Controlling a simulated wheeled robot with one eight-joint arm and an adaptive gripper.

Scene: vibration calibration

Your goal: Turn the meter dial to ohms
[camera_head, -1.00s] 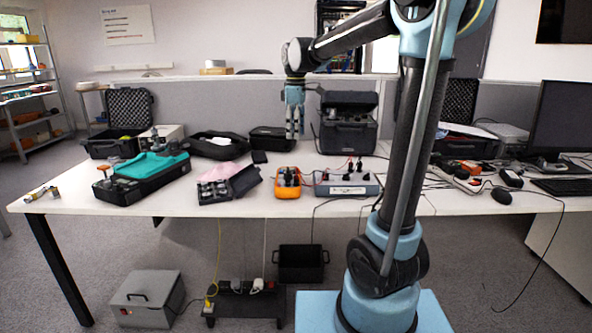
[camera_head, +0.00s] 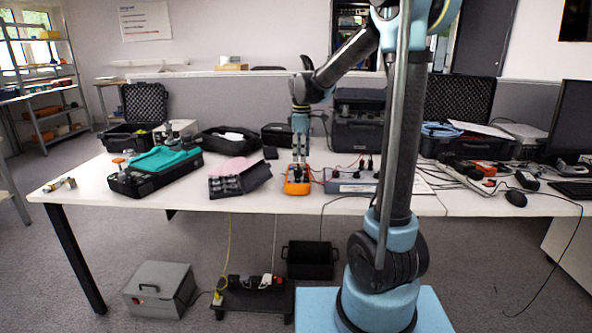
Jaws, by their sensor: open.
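The orange meter (camera_head: 297,188) lies on the white table near its front edge, left of a grey-blue box with black plugs. My gripper (camera_head: 299,161) points straight down above the meter's back part, with its fingers open. The fingertips are close to the meter's top; whether they touch it I cannot tell. The meter's dial is too small to make out and partly hidden by the fingers, so its setting does not show.
The grey-blue box (camera_head: 350,183) with plugs and cables stands just right of the meter. Behind are a black bag (camera_head: 228,141) and a large dark case (camera_head: 357,135). Some bare table (camera_head: 420,205) shows at the front right.

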